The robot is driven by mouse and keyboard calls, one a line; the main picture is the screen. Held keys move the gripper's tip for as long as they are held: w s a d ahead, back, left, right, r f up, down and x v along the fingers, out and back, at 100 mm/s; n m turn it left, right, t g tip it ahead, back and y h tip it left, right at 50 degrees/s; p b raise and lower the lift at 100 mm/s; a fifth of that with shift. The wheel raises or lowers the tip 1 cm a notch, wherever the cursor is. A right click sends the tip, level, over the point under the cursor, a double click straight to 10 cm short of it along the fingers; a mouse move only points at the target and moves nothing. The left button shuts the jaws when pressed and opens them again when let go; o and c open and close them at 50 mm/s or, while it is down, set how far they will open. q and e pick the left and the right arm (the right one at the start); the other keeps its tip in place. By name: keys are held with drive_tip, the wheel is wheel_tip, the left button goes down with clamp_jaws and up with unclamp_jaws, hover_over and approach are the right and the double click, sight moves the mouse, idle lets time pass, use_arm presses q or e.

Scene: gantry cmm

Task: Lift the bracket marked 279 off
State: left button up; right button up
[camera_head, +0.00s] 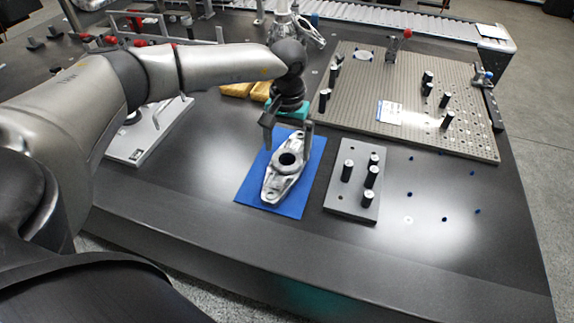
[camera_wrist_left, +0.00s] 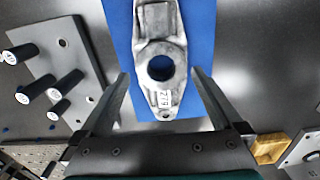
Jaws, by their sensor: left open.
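The bracket (camera_head: 272,188) is a grey cast metal piece with a large central hole. It lies flat on a blue mat (camera_head: 309,165) on the dark table. In the left wrist view the bracket (camera_wrist_left: 158,20) carries a white label reading 279 near its closer end. My left gripper (camera_head: 286,148) is open above the bracket's far end. In the left wrist view its fingers (camera_wrist_left: 160,78) stand on either side of the bracket, apart from it, with nothing between them gripped. My right gripper is in neither view.
A grey plate with several black pins (camera_head: 345,202) stands right of the mat. A large perforated board (camera_head: 420,135) with posts lies behind it. Yellow blocks (camera_head: 237,89) lie behind the gripper. A light metal plate (camera_head: 135,148) is at left. The table's front is clear.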

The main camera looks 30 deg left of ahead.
sight(287, 159)
use_arm(q)
wheel_tip(287, 159, down, 4)
drive_tip(key=shift+a+r+b, duration=0.1)
drive_tip(key=shift+r+b, duration=0.1)
drive_tip(key=shift+b, duration=0.45)
drive_tip(key=shift+w+f, duration=0.1)
drive_tip(key=shift+f, duration=0.65)
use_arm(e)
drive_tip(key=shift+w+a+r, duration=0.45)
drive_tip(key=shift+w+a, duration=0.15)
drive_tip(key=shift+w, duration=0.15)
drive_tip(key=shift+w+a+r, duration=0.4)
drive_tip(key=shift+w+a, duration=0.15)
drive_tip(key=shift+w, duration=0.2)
use_arm(q)
drive_tip(key=shift+r, duration=0.1)
clamp_jaws()
